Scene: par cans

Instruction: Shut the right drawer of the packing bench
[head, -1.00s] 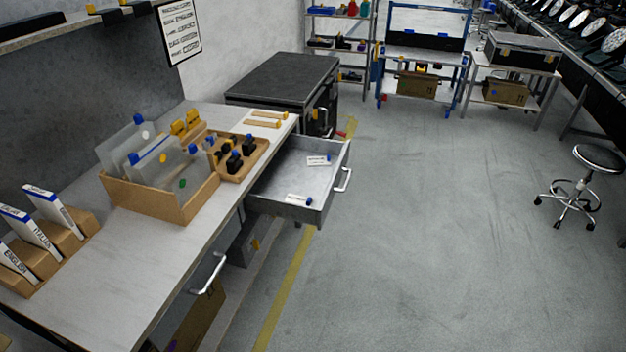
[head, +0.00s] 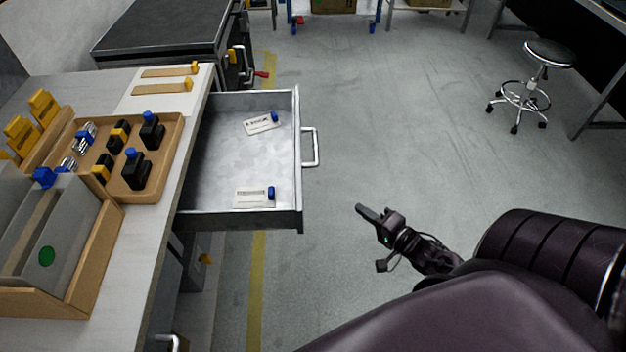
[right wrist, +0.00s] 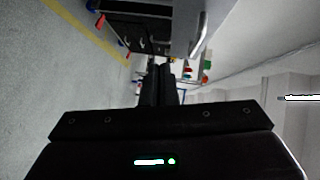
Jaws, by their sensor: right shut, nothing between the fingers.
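The right drawer (head: 245,155) of the packing bench (head: 150,230) stands pulled out, with two white tags with blue ends lying in it. Its front carries a silver bar handle (head: 311,147), which also shows in the right wrist view (right wrist: 199,36). My right gripper (head: 366,213) is shut and empty. It is in front of the drawer, to the right of and below the handle in the head view, apart from it. In the right wrist view its dark fingers (right wrist: 160,85) point toward the drawer area. My left gripper is not in view.
On the bench top are a wooden tray (head: 165,165) of small black and yellow parts and a wooden box (head: 100,255) of grey sheets. A dark cabinet (head: 165,30) stands beyond the drawer. A stool (head: 530,85) is at the far right. The floor between is clear.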

